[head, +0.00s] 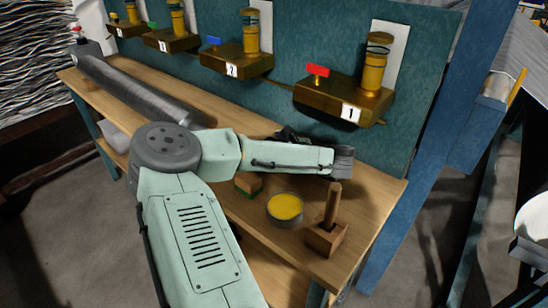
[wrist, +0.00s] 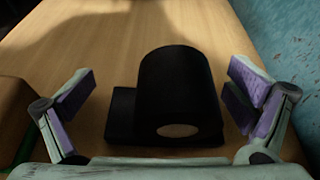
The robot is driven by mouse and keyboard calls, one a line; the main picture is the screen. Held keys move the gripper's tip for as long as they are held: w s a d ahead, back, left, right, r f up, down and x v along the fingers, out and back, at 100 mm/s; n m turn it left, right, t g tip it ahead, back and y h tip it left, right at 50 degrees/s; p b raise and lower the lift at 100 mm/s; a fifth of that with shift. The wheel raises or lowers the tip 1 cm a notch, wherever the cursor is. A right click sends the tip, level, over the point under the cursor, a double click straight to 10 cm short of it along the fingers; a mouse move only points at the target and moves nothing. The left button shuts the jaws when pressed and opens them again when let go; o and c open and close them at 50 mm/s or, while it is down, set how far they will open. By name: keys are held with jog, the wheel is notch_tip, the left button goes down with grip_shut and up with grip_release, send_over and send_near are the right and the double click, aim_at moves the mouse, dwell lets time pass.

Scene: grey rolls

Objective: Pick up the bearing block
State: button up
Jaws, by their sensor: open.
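The bearing block (wrist: 180,88) is black, with a thick rounded barrel on a low flat base and a pale round end facing the camera. It stands on the wooden bench in the wrist view. My gripper (wrist: 158,92) is open, with one purple-padded finger on each side of the block. The right finger is nearer the barrel; a strip of bench shows between the left finger and the base. I see no clear grip contact.
A brown block with a green lower edge (head: 248,184) lies near my arm; a brown shape stands at the left edge of the wrist view. A yellow-topped tin (head: 285,208) and a wooden-handled block (head: 327,233) stand toward the front. A teal panel (head: 285,98) with numbered brass units rises behind.

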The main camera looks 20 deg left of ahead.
jog(key=shift+x, duration=0.8)
jog(key=shift+c, duration=0.3)
jog(key=shift+s, duration=0.1)
jog(key=c, duration=1.5)
jog(key=shift+c, duration=0.3)
jog(key=shift+b, duration=0.35)
